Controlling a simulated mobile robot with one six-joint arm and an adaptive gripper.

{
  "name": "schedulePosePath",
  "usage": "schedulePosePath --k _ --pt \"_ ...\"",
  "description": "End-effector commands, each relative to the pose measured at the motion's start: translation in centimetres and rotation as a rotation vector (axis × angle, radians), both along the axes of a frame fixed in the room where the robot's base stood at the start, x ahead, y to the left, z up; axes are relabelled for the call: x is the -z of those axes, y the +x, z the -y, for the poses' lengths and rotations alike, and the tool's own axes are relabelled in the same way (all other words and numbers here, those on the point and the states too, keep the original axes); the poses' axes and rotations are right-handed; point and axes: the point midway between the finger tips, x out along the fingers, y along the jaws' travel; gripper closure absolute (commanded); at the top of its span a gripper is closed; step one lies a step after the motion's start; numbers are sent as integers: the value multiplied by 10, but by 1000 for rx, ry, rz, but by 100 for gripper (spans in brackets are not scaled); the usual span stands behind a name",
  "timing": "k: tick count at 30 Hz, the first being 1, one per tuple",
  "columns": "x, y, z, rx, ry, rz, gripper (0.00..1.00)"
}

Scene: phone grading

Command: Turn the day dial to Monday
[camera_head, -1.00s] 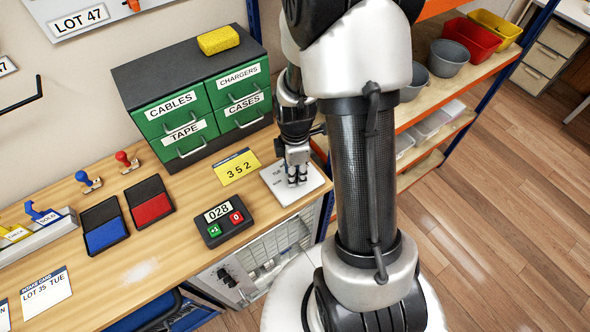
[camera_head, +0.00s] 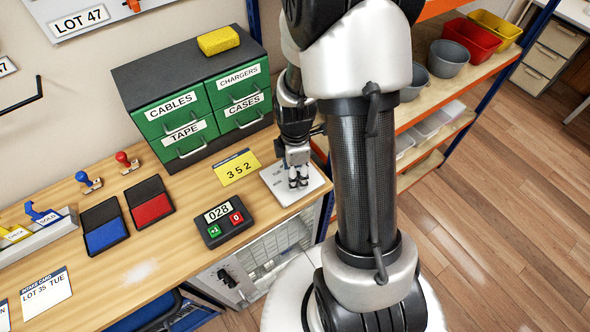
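The day dial is a white square plate (camera_head: 313,196) lying at the right end of the wooden bench. Part of its dark lettering shows at its upper left, too small to read surely. My gripper (camera_head: 298,185) points down over the middle of the plate. Its fingers hide the middle of the dial, including any knob and pointer. I cannot tell whether the fingers are shut on the knob or just around it.
The green drawer cabinet (camera_head: 195,112) stands behind, close to my arm. Ink pads and stamps are further left.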

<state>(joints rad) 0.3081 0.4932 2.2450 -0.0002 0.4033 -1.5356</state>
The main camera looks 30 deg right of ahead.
Motion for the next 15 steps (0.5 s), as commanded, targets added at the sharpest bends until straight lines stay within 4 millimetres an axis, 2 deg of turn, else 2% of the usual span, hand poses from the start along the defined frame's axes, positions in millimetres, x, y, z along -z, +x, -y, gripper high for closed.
schedulePosePath --k 5,15 --pt "-11 1 0 0 -1 3 52" --pt "-80 1 0 0 -2 7 52"
